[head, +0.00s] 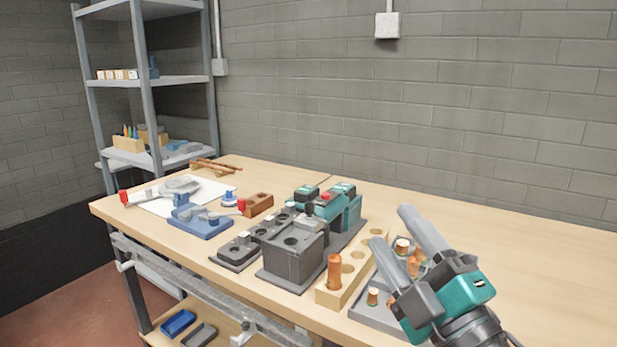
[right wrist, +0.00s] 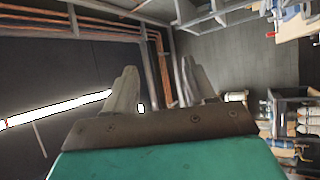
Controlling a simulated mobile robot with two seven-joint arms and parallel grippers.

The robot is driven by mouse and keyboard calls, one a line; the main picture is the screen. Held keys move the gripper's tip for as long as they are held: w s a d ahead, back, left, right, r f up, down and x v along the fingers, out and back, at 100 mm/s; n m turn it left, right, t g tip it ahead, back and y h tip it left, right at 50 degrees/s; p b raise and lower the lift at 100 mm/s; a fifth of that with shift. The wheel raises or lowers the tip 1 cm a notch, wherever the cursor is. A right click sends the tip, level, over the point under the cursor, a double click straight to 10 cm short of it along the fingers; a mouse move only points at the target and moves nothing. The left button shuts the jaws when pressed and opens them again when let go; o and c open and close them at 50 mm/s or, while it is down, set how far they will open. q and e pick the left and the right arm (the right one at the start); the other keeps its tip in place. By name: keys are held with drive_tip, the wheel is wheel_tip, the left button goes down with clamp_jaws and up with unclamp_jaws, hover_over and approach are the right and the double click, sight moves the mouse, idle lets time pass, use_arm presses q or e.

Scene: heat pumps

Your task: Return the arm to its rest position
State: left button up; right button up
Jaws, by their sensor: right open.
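My right gripper (head: 392,228) is raised over the right part of the workbench in the head view, above a grey tray with copper pieces. Its two grey fingers are apart with nothing between them. In the right wrist view the fingers (right wrist: 156,85) also stand apart and empty, with the ceiling and a wall behind them. The right arm hides part of the tray and the bench's front edge. My left gripper is not in view.
The workbench (head: 540,245) holds a grey block fixture (head: 292,255), a wooden holder (head: 335,294) with a copper piece, a grey tray (head: 362,314), teal devices (head: 340,205) and a blue fixture (head: 200,222). A shelf rack (head: 150,82) stands back left. The bench's right side is clear.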

drive_tip(key=s+d+f+m+g+h, duration=0.1)
drive_tip(key=d+f+m+g+h, duration=0.25)
drive_tip(key=f, duration=0.35)
drive_tip(key=s+d+f+m+g+h, duration=0.2)
drive_tip(key=f+m+h, duration=0.1)
drive_tip(key=f+m, duration=0.3)
drive_tip(key=s+d+f+m+g+h, duration=0.1)
drive_tip(key=d+f+m+g+h, duration=0.25)
drive_tip(key=f, duration=0.35)
drive_tip(key=s+f+m+g, duration=0.4)
drive_tip(key=s+f+g, duration=0.4)
drive_tip(key=s+f, duration=0.6)
drive_tip(key=w+a+f+t+y+p, duration=0.1)
drive_tip(key=w+a+f+t+y, duration=0.1)
drive_tip(key=w+f+t, duration=0.3)
drive_tip(key=shift+a+f+t, duration=0.2)
drive_tip(key=shift+f+t, duration=0.25)
drive_tip(key=shift+t, duration=0.55)
